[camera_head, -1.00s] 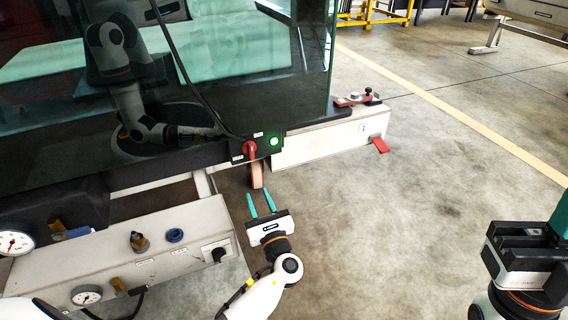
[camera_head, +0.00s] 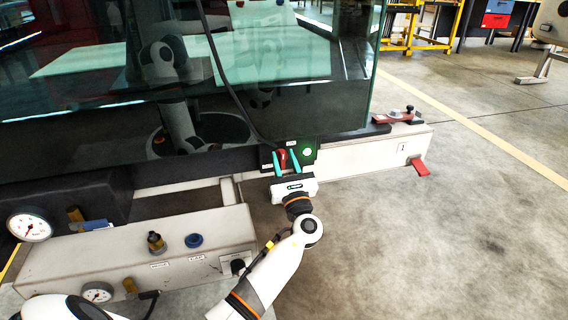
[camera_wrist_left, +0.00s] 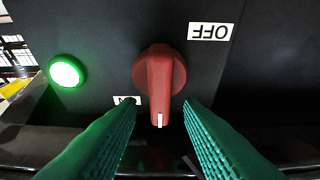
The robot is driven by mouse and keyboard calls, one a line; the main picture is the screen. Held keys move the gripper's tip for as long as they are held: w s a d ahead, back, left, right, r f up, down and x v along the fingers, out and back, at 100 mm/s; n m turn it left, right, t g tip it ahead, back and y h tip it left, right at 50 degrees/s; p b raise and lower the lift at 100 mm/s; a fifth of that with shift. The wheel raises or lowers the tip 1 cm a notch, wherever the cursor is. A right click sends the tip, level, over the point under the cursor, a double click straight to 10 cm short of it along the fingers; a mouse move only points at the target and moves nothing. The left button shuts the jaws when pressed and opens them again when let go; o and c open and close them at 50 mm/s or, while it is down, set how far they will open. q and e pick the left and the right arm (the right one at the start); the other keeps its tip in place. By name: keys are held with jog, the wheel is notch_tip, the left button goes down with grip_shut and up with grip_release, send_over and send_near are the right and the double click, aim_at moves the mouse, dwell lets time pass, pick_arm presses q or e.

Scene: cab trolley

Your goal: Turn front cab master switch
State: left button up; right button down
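The red master switch (camera_head: 282,157) is on the black panel at the lower edge of the glass cab. In the left wrist view its red knob (camera_wrist_left: 165,70) has a handle pointing down the picture, with a white mark at its tip. An upside-down OFF label (camera_wrist_left: 210,32) is up and to the right of it. A second small label (camera_wrist_left: 127,100), hard to read, is down and to the left. My left gripper (camera_head: 282,164) is open at the switch; its teal fingers (camera_wrist_left: 160,112) are on either side of the handle, with visible gaps. My right gripper is out of view.
A lit green button (camera_wrist_left: 66,72) is beside the switch; it also shows in the head view (camera_head: 307,152). A pale box with gauges and knobs (camera_head: 130,255) stands at front left. Open floor lies right.

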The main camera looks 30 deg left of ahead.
pick_arm(q)
jog(key=shift+w+a+r, duration=0.15)
jog(key=shift+a, duration=0.05)
grip_shut()
